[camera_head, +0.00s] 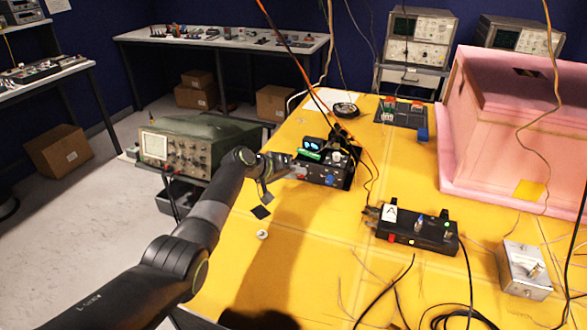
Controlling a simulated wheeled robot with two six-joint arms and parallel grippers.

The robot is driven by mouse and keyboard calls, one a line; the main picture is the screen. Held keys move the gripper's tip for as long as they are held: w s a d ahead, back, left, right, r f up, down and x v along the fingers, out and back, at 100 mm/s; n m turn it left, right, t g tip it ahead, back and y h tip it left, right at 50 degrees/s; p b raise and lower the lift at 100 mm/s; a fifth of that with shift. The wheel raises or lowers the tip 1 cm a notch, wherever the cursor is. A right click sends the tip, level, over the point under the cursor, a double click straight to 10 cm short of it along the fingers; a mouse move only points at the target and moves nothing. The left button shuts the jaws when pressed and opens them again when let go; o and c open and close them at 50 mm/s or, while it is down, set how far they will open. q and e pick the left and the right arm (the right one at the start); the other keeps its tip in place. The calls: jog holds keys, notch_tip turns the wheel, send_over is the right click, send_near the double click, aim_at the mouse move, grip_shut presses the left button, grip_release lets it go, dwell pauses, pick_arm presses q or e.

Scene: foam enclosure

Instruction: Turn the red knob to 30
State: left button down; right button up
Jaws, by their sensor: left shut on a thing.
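A black control box (343,181) with a small lit display and a blue knob (330,180) on its front stands on the yellow table. My left gripper (294,168) reaches in from the left and is shut at the left end of the box's front. It appears to be shut on the red knob, which the fingers mostly hide. The knob's pointer and any scale are too small to read. My right gripper is not in view.
A second black box (405,236) with a white card marked A and a metal box (524,268) stand to the right. Loose wires cross the table and hang above it. A pink foam enclosure (510,115) is at the right. A green oscilloscope (197,140) stands left.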

pick_arm(q)
jog(key=shift+d+r+m+y+p, duration=0.25)
jog(key=shift+m+y+p, duration=0.35)
jog(key=shift+y+p, duration=0.5)
jog(key=shift+s+m+y+p, duration=0.1)
jog(key=shift+m+y+p, duration=0.25)
jog(key=shift+p, duration=0.2)
jog(key=shift+f, duration=0.1)
jog(key=c, duration=1.3)
grip_release()
jog(key=shift+o, duration=0.2)
jog(key=shift+p+v, duration=0.3)
jog(key=shift+v, duration=0.65)
jog(key=b+v, duration=0.1)
jog(key=v, duration=1.4)
jog(key=shift+s, duration=0.3)
